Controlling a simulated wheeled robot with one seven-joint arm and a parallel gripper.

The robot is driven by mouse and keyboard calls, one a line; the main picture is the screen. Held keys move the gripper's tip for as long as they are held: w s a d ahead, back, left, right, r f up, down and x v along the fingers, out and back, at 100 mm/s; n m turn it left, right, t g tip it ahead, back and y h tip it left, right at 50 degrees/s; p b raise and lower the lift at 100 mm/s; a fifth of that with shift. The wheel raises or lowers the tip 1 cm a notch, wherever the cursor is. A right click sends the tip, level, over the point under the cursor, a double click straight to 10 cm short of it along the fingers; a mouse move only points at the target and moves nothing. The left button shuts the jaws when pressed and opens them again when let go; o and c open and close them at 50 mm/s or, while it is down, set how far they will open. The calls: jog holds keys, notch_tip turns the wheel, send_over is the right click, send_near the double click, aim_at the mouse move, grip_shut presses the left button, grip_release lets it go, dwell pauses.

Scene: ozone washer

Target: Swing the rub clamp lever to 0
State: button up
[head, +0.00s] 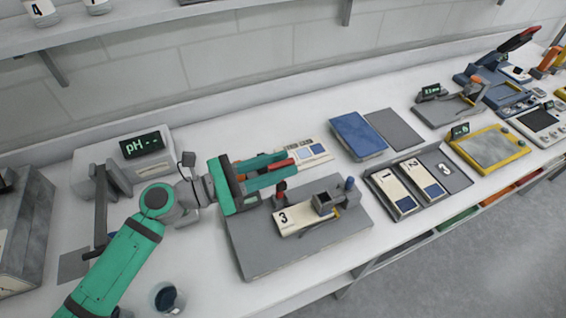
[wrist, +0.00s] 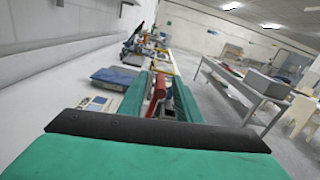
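The rub clamp stands on a large grey base plate (head: 260,262) in the middle of the head view. A cream card marked 3 (head: 290,219) lies on it, under a grey clamp block (head: 326,201). A red lever handle (head: 277,166) lies between the fingers of my green gripper (head: 292,166). The red handle (wrist: 158,90) also shows between the fingers in the wrist view, with some gap visible beside it. My gripper is open around the handle, above the rear left of the plate. The lever's lower end and any 0 mark cannot be made out.
A pH meter (head: 141,146) stands at left and a dark cup (head: 167,297) near the front edge. A blue pad (head: 357,135) lies behind the clamp. A tray (head: 455,181) of numbered cards is at right. More instruments line the bench's far right.

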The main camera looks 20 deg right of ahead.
jog(key=shift+d, duration=0.55)
grip_shut()
jog(key=shift+s, duration=0.1)
